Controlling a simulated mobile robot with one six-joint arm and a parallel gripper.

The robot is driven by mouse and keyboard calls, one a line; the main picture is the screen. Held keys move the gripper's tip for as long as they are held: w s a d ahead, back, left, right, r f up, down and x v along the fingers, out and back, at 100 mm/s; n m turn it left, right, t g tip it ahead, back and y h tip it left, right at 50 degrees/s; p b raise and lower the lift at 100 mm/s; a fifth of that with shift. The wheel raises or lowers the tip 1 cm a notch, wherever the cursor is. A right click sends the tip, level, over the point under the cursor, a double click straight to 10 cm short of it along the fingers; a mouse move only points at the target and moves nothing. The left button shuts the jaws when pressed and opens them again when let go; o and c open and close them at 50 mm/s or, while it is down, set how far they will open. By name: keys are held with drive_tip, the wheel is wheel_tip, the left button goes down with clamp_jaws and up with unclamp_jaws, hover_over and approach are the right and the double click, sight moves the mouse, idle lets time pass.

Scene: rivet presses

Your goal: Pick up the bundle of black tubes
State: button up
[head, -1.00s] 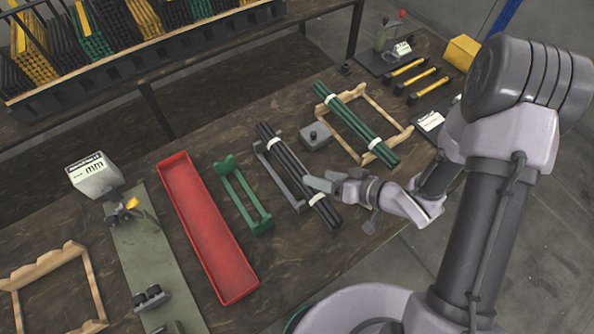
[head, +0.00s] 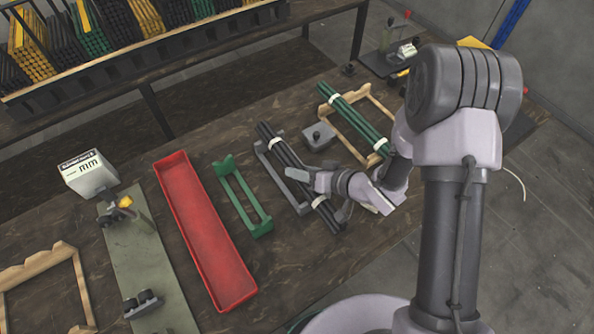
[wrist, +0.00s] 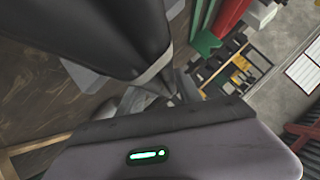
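The bundle of black tubes (head: 286,157) lies slanting across a grey cradle (head: 277,181) on the dark bench, with white ties near both ends. My gripper (head: 298,174) is at the middle of the bundle, coming in from the right, and covers part of it. In the wrist view the bundle (wrist: 112,30) fills the upper left very close to the gripper, with a pale tie across it. The fingertips are mostly hidden by the bundle and the gripper body, so I cannot tell whether they are closed on it.
A green tube bundle (head: 352,117) lies on a wooden cradle to the right, with a small grey block (head: 318,137) between. To the left are an empty green cradle (head: 240,197) and a red tray (head: 203,230). A tube rack (head: 150,62) stands behind.

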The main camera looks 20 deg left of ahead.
clamp_jaws()
drive_tip(key=shift+r, duration=0.15)
